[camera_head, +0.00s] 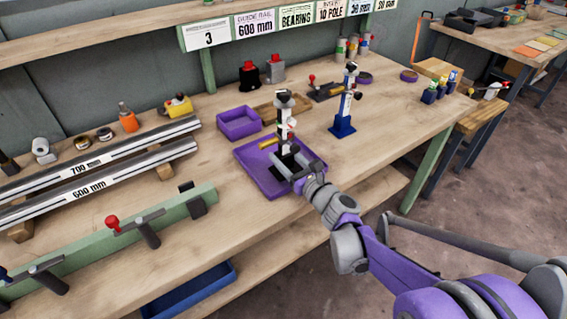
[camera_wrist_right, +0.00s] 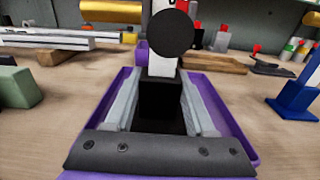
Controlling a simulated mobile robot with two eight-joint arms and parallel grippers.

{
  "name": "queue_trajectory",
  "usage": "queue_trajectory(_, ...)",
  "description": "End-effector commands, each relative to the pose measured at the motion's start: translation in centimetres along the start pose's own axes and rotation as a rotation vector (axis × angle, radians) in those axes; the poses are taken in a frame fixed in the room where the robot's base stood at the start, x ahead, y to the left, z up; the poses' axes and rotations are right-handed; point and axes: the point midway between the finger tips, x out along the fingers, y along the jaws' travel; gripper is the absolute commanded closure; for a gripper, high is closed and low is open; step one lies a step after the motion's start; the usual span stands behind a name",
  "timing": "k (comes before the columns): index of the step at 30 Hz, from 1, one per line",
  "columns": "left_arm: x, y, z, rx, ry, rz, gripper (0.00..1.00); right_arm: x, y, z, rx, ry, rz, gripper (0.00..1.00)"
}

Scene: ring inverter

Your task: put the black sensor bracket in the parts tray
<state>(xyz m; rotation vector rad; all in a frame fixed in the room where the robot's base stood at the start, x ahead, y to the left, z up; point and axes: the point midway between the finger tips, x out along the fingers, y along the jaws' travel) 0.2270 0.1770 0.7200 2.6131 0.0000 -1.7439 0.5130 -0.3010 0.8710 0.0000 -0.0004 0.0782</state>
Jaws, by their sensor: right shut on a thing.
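The black sensor bracket (camera_head: 284,130) has a black base, a white post and a dark round sensor head. It stands upright within the outline of the large purple parts tray (camera_head: 255,176). My right gripper (camera_head: 288,164) is shut on its base, from the near right side. In the right wrist view the black base (camera_wrist_right: 162,100) is between the two grey fingers, with the purple tray (camera_wrist_right: 122,84) on both sides. I cannot tell whether the base touches the tray floor. My left gripper is not in view.
A similar blue-based bracket (camera_head: 342,128) stands to the right of the tray. A small purple bin (camera_head: 239,124) and a wooden board (camera_head: 277,110) are behind it. Long rails (camera_head: 100,172) lie at the left. The bench front right of the tray is clear.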

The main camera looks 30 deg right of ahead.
Motion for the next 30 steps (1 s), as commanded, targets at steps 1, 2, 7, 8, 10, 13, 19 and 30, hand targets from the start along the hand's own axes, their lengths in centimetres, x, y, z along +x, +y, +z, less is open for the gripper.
queue_trajectory(1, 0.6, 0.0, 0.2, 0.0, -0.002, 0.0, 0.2, 0.1, 0.0, -1.1, 0.001, 0.001, 0.001, 1.0)
queue_trajectory(2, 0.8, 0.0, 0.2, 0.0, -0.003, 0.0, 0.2, 0.1, 0.0, -1.5, 0.001, 0.001, 0.001, 1.0)
queue_trajectory(7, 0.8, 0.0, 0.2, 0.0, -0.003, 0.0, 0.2, 0.0, 0.0, -1.7, 0.001, 0.0, 0.001, 1.0)
queue_trajectory(8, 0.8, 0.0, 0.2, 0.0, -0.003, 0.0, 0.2, 0.0, 0.0, -1.7, 0.001, 0.0, 0.001, 1.0)
queue_trajectory(10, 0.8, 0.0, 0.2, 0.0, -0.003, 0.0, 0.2, 0.0, 0.0, -1.7, 0.001, 0.0, 0.001, 1.0)
queue_trajectory(13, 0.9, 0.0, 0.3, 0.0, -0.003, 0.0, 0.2, 0.0, 0.0, -1.9, 0.001, 0.0, 0.0, 1.0)
queue_trajectory(19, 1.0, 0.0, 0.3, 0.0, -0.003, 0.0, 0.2, 0.0, 0.0, -2.0, 0.0, 0.0, 0.0, 0.2)
queue_trajectory(30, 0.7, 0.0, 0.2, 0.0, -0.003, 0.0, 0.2, 0.0, 0.0, -1.6, 0.0, 0.0, 0.0, 0.15)
